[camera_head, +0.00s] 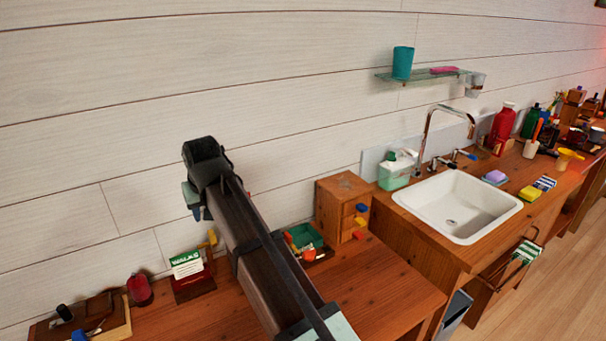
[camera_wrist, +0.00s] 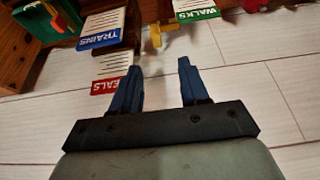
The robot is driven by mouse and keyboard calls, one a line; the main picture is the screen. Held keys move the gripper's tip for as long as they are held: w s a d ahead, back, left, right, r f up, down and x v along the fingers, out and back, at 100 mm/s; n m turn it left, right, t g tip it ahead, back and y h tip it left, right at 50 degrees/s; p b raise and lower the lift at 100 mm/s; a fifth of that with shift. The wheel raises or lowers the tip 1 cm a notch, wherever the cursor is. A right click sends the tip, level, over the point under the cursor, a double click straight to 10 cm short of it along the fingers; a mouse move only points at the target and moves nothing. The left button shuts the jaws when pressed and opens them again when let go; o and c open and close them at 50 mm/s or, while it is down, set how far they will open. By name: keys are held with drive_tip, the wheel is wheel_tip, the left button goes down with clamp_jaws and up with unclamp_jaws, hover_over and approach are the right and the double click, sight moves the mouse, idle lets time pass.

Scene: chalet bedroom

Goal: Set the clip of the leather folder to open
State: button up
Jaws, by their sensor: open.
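My gripper (camera_wrist: 158,66) is open in the wrist view, its two blue fingers apart with only pale wall boards between them. A brown stand-like piece (camera_head: 194,284) with a green-banded WALKS card (camera_head: 187,263) and a yellow part (camera_head: 212,238) stands on the desk against the wall. It may be the leather folder with its clip; I cannot tell for sure. The yellow part (camera_wrist: 158,34) and the WALKS card (camera_wrist: 196,11) also show in the wrist view, beyond the fingertips and apart from them. The clip's setting cannot be made out.
Blue TRAINS (camera_wrist: 102,38) and red-banded (camera_wrist: 106,84) cards are near the left finger. A small wooden drawer box (camera_head: 338,205) and green tray (camera_head: 305,236) are right of my arm. A red object (camera_head: 140,289) and brown tray (camera_head: 108,325) are at left. The sink (camera_head: 457,203) is farther right.

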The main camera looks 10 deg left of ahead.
drive_tip(key=w+r+t, duration=0.1)
drive_tip(key=w, duration=0.2)
drive_tip(key=w+a+r+t+y, duration=0.1)
drive_tip(key=w+r+t, duration=0.1)
drive_tip(key=w, duration=0.2)
drive_tip(key=w+r+t+y, duration=0.1)
drive_tip(key=w+t, duration=0.1)
drive_tip(key=w, duration=0.1)
drive_tip(key=shift+w+a+r+n, duration=0.15)
drive_tip(key=shift+a+n, duration=0.05)
drive_tip(key=shift+n, duration=0.2)
drive_tip(key=w+d+f+m+h, duration=0.1)
drive_tip(key=w+d+f, duration=0.2)
drive_tip(key=w+d, duration=0.5)
drive_tip(key=w+d+f+m+t+h, duration=0.1)
drive_tip(key=w+d+f+h, duration=0.1)
drive_tip(key=w+d, duration=0.6)
drive_tip(key=shift+d+f+m+t, duration=0.35)
drive_tip(key=shift+d+f, duration=0.2)
drive_tip(key=shift+d, duration=1.3)
